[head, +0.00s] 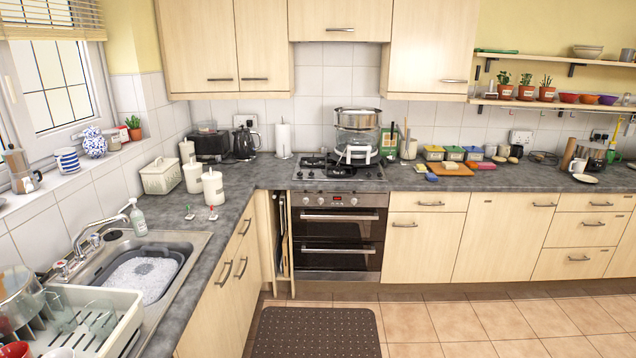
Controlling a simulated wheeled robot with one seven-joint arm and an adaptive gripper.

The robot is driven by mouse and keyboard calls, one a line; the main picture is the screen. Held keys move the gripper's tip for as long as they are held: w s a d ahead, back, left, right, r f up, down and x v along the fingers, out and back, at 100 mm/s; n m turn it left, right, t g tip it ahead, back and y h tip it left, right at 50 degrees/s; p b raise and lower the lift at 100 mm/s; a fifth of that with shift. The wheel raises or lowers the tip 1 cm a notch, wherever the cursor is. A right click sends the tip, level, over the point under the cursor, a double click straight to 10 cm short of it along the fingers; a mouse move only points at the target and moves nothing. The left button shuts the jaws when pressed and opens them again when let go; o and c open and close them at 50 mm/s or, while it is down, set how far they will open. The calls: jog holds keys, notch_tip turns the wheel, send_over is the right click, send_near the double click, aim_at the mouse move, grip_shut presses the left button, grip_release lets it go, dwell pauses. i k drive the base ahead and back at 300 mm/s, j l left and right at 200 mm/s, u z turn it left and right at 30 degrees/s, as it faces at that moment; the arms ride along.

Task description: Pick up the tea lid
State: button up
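I cannot single out a tea lid for sure. Three white lidded canisters stand on the left counter by the corner: a front one (213,189), a middle one (193,180) and a smaller one at the back (187,153). Each looks closed by a lid with a small knob. Any writing on them is too small to read, so I cannot tell which one is for tea. My gripper is not in view.
A cream lidded bin (160,178) stands left of the canisters. The sink (145,275) holds a soapy basin, with a white dish rack (125,325) nearer. Floor around the dark mat (316,332) is clear.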

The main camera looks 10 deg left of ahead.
aim_at(209, 176)
jog(key=i+u, duration=0.1)
jog(key=i, duration=0.6)
jog(key=i+u, duration=0.15)
jog(key=i, duration=0.55)
jog(key=i+l+u, duration=0.1)
jog(key=i, duration=0.6)
